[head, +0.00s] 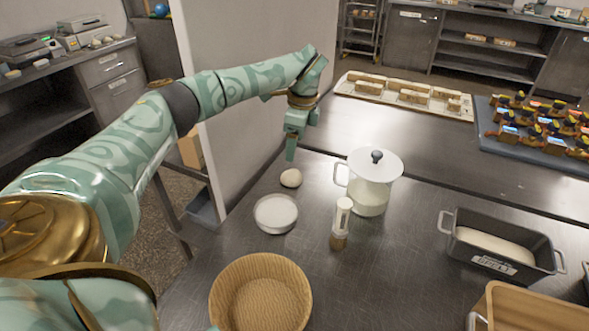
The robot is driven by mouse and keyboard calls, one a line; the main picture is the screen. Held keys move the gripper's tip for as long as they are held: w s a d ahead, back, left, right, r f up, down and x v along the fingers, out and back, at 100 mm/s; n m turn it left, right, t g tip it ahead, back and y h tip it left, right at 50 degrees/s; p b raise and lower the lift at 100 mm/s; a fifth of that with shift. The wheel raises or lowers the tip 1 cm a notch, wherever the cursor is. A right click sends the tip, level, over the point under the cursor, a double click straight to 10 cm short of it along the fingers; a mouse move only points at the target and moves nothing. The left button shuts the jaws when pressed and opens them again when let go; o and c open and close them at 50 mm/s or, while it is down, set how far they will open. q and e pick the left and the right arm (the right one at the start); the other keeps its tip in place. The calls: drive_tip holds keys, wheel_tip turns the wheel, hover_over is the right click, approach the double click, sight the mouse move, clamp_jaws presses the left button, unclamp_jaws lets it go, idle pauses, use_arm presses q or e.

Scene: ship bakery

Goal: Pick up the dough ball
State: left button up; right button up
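The dough ball (291,178) is small, round and pale. It sits on the dark metal table, behind the white round dish. My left gripper (291,152) points down just above and behind the ball in the picture. A small gap shows between its tip and the ball. The fingers are seen edge-on, so I cannot tell whether they are open or shut. The ball appears to rest on the table. My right gripper is not in view.
A white round dish (275,213), a lidded white pot (371,182), a shaker (341,225) and a wicker basket (261,262) stand close by. A loaf tin (503,245) holds dough at the right. A pale wall panel (232,110) rises along the table's left side.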

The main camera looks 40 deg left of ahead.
use_arm(q)
drive_tip(key=b, duration=0.1)
hover_over(293, 172)
wheel_tip(293, 172, down, 5)
drive_tip(key=shift+w+f, duration=0.15)
drive_tip(key=shift+f, duration=0.05)
wheel_tip(293, 172, down, 6)
drive_tip(key=b, duration=0.2)
drive_tip(key=shift+a+r+b, duration=0.15)
drive_tip(key=shift+r+b, duration=0.05)
drive_tip(key=shift+b, duration=0.15)
drive_tip(key=shift+r, duration=0.1)
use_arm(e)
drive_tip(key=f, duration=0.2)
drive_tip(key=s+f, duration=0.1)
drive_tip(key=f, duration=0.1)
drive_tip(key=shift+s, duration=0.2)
use_arm(q)
drive_tip(key=c, duration=1.1)
